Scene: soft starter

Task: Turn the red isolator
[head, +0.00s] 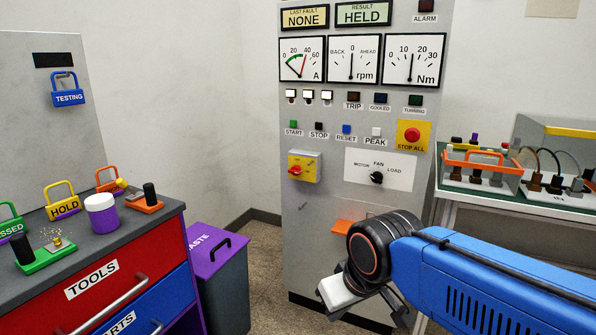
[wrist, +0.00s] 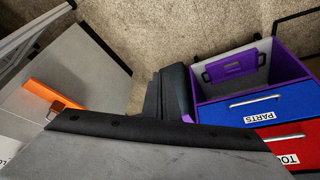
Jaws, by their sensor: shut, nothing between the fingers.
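The red isolator (head: 295,170) is a small red handle on a yellow plate, on a box at the left of the grey panel front. Its handle appears to lie roughly crosswise. My gripper is low in front of the panel, below and right of the isolator and well apart from it; its pale housing shows in the head view, but its fingertips are unclear there. In the wrist view my dark gripper fingers (wrist: 167,80) are close together and empty, over the floor. The isolator is not visible in the wrist view.
An orange bracket (head: 352,228) sticks out low on the panel (head: 300,240). A purple-lidded waste bin (head: 207,250) and a tool cart (head: 120,272) stand at left. A bench (head: 480,193) with an orange-handled tray is at right. Floor shows between bin and panel.

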